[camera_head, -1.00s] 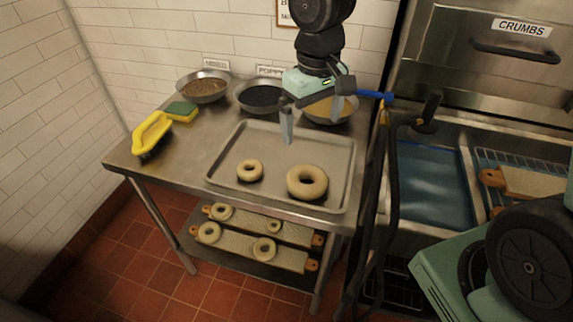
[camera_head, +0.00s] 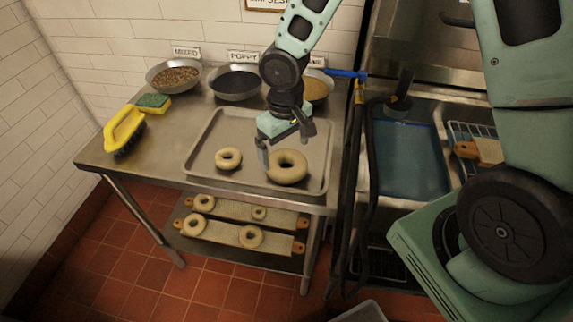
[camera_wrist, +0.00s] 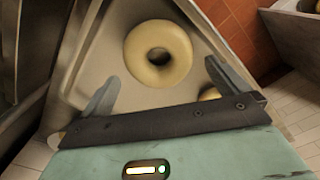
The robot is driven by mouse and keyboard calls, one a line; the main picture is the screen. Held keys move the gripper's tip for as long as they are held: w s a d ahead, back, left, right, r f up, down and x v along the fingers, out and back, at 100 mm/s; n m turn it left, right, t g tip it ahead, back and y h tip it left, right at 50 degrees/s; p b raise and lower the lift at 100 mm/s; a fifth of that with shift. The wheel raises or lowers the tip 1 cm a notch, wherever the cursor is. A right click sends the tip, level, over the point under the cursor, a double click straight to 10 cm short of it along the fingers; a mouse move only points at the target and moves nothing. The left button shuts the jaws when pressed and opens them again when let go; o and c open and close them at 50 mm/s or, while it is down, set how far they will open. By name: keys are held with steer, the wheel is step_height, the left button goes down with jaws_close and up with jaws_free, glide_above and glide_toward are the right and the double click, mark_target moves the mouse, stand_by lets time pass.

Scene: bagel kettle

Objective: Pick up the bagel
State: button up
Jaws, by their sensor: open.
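Two bagels lie on the metal tray (camera_head: 205,143) on the steel table. The larger bagel (camera_head: 288,168) is on the right, and the smaller bagel (camera_head: 228,158) is on the left. My gripper (camera_head: 287,150) is open and empty, over the tray close to the larger bagel's back edge. In the wrist view the larger bagel (camera_wrist: 158,53) is ahead of the open fingers, roughly centred between them. The smaller bagel (camera_wrist: 210,94) is partly hidden behind the right finger. I cannot tell whether a finger touches the larger bagel.
Bowls of mixed (camera_head: 174,76), poppy (camera_head: 237,84) and sesame-like (camera_head: 317,89) toppings stand behind the tray. A yellow brush (camera_head: 124,129) and a sponge (camera_head: 153,101) are at the left. More bagels lie on boards on the lower shelf (camera_head: 232,260). A sink with blue water (camera_head: 408,160) is right.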

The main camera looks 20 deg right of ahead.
mark_target(287, 160)
step_height(287, 160, down, 5)
steer(key=shift+s+d+r, duration=0.1)
steer(key=shift+d+r, duration=0.05)
steer(key=shift+r, duration=0.05)
steer(key=c, duration=0.7)
steer(key=shift+r, duration=0.15)
step_height(287, 160, up, 10)
steer(key=shift+f+p, duration=0.1)
steer(key=shift+p, duration=0.2)
